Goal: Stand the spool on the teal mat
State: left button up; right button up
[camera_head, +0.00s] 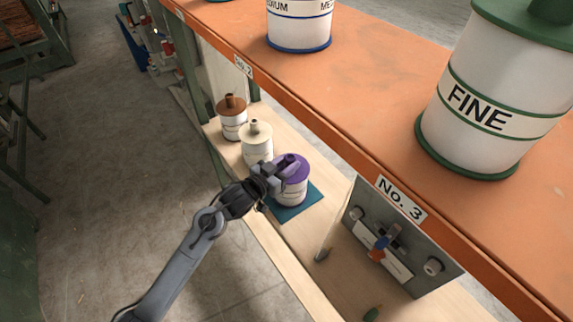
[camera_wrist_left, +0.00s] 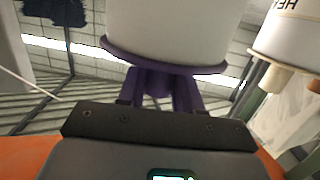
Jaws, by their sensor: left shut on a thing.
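The spool (camera_head: 291,190), white with a purple top, is upright over the teal mat (camera_head: 311,198) on the lower wooden shelf in the head view. Its base hides part of the mat; I cannot tell whether it touches the mat or hangs just above it. My left gripper (camera_head: 286,164) is shut on the purple knob at the spool's top. In the left wrist view, the spool's white body (camera_wrist_left: 180,30) and purple rim (camera_wrist_left: 120,50) fill the upper middle. The left gripper's fingers (camera_wrist_left: 157,84) close around the knob there. My right gripper is out of view.
A cream spool (camera_head: 256,142) and a brown-topped spool (camera_head: 232,123) stand left of the mat. A grey panel (camera_head: 432,283) stands right of it. The orange upper shelf (camera_head: 340,85) overhangs behind, bearing a FINE canister (camera_head: 490,85).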

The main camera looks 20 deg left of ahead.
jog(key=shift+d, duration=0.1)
pick_arm(q)
jog(key=o, duration=0.7)
jog(key=shift+f, duration=0.2)
jog(key=shift+c, duration=0.2)
jog(key=o, duration=0.4)
jog(key=shift+o, duration=0.2)
jog(key=shift+r, duration=0.15)
